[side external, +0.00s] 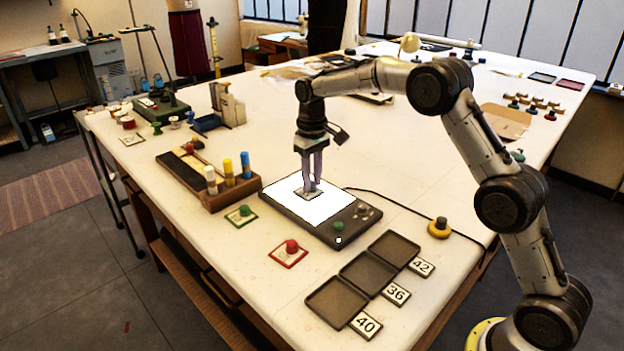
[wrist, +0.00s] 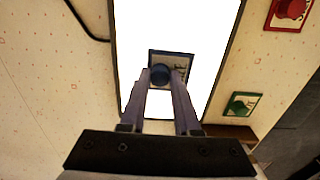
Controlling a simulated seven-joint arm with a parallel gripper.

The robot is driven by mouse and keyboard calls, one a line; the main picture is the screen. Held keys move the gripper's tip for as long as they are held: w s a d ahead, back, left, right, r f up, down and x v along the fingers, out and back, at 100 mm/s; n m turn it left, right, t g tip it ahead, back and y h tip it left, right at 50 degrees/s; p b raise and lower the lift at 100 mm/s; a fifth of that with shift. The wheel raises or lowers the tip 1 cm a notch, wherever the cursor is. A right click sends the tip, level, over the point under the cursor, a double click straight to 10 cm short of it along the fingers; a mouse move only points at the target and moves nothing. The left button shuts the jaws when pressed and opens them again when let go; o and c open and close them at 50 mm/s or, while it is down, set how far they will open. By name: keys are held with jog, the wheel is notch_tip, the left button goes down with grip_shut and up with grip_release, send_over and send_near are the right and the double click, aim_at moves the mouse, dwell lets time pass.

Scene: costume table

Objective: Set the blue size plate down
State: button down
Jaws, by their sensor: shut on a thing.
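The blue size plate (wrist: 185,63) is a small dark-edged plate with a round blue knob (wrist: 160,73). My gripper (wrist: 162,84) is shut on the blue knob, with a finger on each side of it. In the side external view my gripper (side external: 311,189) points straight down over the bright white panel of a light box (side external: 348,224), and the plate (side external: 309,194) shows at its fingertips. The plate is on or just above the panel; I cannot tell if it touches. Part of its lettering shows, but I cannot read it.
A green-knob plate (side external: 241,216) and a red-knob plate (side external: 290,253) lie on the table left of the box. Three empty trays (side external: 337,302) with labels 40, 36 and 42 lie in front. A wooden rack (side external: 209,181) and a yellow button (side external: 439,228) flank the box.

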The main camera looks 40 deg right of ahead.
aim_at(312, 183)
jog(key=shift+f, duration=0.25)
jog(key=c, duration=0.6)
grip_release()
jog(key=shift+c, duration=0.2)
notch_tip(312, 183, up, 12)
jog(key=shift+r, duration=0.2)
